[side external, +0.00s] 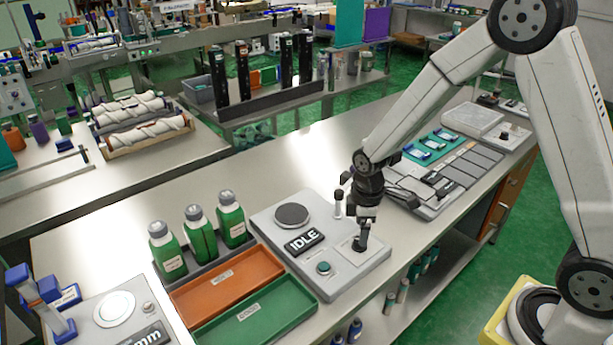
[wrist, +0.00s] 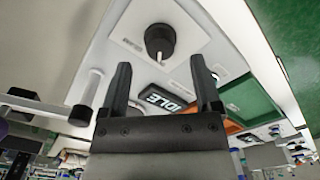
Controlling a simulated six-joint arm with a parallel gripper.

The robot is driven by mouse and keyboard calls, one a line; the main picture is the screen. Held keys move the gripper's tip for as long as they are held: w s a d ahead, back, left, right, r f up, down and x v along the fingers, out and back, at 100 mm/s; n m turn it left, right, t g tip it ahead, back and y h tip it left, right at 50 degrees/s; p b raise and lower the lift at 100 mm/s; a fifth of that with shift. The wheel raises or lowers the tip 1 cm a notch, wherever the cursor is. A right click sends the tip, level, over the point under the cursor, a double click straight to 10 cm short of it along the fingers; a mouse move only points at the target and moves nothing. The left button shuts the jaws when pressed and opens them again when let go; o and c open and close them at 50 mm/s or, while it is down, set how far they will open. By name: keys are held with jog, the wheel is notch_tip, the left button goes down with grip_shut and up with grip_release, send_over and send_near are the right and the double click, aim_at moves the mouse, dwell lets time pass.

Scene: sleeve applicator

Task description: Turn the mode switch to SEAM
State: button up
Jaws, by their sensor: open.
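The mode switch is a round black knob (wrist: 160,38) with a white pointer mark, on a pale plate of the grey control box (side external: 330,280). In the wrist view the pointer faces down the picture, toward the display. The small labels around the knob are too blurred to read. The black display (side external: 305,242) reads IDLE; it also shows between my fingers in the wrist view (wrist: 163,100).
The box also carries a dark round disc (side external: 292,215), a teal button (side external: 324,268) and an upright stick with a dark top (side external: 338,203) close to my gripper. Orange (side external: 225,281) and green (side external: 255,312) trays and several green bottles (side external: 201,232) stand to the left.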

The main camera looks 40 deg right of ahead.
jog(key=shift+f, duration=1.85)
grip_shut()
